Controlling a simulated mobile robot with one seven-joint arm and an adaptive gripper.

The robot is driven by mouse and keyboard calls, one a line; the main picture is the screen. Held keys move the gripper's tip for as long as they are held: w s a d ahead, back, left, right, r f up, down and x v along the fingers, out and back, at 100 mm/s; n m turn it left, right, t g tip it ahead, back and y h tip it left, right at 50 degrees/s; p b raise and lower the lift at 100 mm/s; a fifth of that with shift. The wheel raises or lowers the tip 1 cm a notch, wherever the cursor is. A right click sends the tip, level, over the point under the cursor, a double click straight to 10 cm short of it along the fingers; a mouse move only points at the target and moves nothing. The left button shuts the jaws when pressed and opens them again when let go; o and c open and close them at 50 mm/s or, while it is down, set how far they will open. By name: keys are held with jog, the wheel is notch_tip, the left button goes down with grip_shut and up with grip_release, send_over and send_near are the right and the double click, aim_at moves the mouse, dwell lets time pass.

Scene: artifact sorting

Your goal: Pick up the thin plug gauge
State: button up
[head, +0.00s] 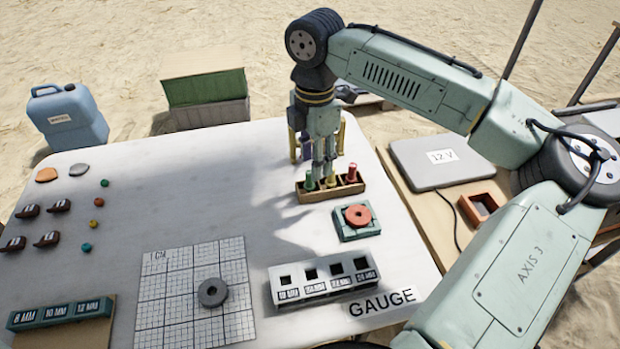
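A wooden tray (325,194) stands near the table's far right edge. It holds three small upright pegs with coloured tops: green (310,181), yellow (331,180) and red (352,172). They look like the plug gauges, but at this size I cannot tell which is the thin one. My gripper (324,172) points down over the tray's left and middle part, close to the green and yellow pegs. Its fingers look near each other, and their tips partly hide what is between them. I cannot tell whether they touch a peg.
An orange ring on a teal block (357,232) sits just in front of the tray. A grey block with square holes (322,294) is nearer. A grey ring (213,292) lies on a grid sheet (160,310). The table's middle (150,215) is clear.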

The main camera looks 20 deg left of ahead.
aim_at(309, 183)
jog(key=f, duration=0.3)
jog(key=a+f+p, duration=0.1)
jog(key=f, duration=0.1)
jog(key=shift+f, duration=0.3)
jog(key=shift+c, duration=0.3)
grip_shut()
